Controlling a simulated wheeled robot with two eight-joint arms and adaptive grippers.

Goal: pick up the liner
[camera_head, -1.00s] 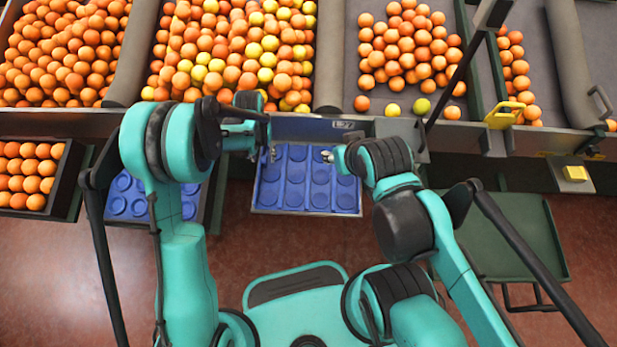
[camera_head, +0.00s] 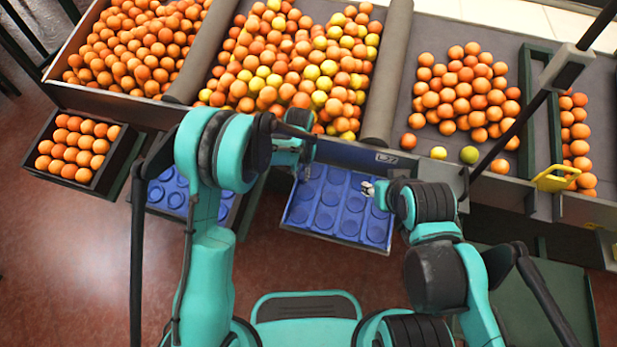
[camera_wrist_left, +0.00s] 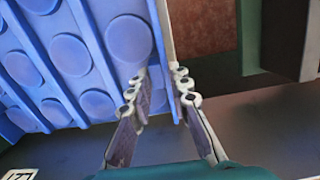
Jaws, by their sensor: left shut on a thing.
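The liner (camera_head: 327,206) is a blue sheet with round recesses, in front of the conveyor in the middle of the head view. My left gripper (camera_head: 304,174) is at its far left edge. In the left wrist view the fingers (camera_wrist_left: 158,92) stand on both sides of the edge of the liner (camera_wrist_left: 70,55), shut on it. My right gripper (camera_head: 369,188) is at the liner's far right edge. Its fingers are small and partly hidden by the wrist, so I cannot tell if they grip.
A second blue liner (camera_head: 170,196) lies in a dark box at the left, partly behind my left arm. A dark crate (camera_head: 117,166) of oranges stands farther left. Bins of oranges and yellow fruit run along the back. A dark green table (camera_head: 560,290) is at the right.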

